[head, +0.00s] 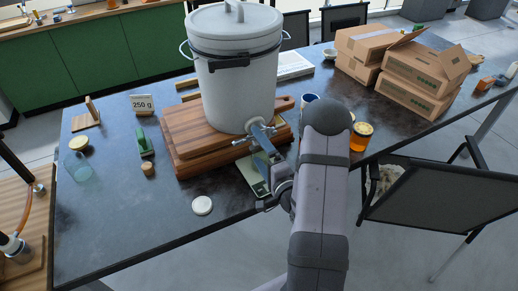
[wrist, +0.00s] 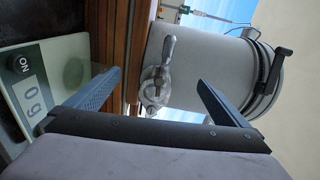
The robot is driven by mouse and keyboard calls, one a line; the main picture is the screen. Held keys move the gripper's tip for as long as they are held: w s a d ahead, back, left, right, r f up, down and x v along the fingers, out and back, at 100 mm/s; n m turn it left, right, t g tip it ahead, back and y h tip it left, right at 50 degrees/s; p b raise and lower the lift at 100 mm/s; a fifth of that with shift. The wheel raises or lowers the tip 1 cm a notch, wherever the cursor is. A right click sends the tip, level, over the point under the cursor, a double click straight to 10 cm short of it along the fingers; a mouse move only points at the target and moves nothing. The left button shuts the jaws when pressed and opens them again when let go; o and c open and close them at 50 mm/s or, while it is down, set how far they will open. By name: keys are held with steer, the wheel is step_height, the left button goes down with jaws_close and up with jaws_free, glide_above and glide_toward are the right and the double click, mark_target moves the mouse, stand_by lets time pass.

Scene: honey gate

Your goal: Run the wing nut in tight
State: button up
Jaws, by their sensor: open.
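The metal honey gate (head: 252,134) sits low on the front of the white lidded bucket (head: 235,90). In the wrist view the gate with its wing nut (wrist: 155,88) shows as grey metal, one lug standing up. The nut's exact outline is hard to separate from the gate, and I cannot tell how tight it is. My gripper (wrist: 159,77) is open and empty, one finger on each side of the gate in the picture. No finger visibly touches it. In the head view my gripper (head: 261,152) is just in front of the gate, partly hidden by my arm.
The bucket stands on stacked wooden boards (head: 190,130). A white lid (head: 202,205) lies front left; cartons (head: 425,80) stand back right.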

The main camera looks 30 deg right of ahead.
steer(key=s, duration=0.7)
steer(key=shift+b, duration=0.3)
stand_by(0.6)
step_height(320, 180, down, 6)
steer(key=w+a+r+n+g, duration=0.1)
steer(key=w+a+n+g, duration=0.15)
steer(key=n+g, duration=0.5)
steer(key=s+a+r+n+g+p, duration=0.1)
steer(key=s+a+n+g, duration=0.4)
steer(key=s, duration=0.5)
steer(key=s+a+r+n+g, duration=0.4)
steer(key=s+a+n+g, duration=0.1)
steer(key=s, duration=0.4)
steer(key=shift+s+a+p, duration=0.35)
steer(key=shift+a+p, duration=0.05)
steer(key=shift+a, duration=0.5)
steer(key=shift+g, duration=0.25)
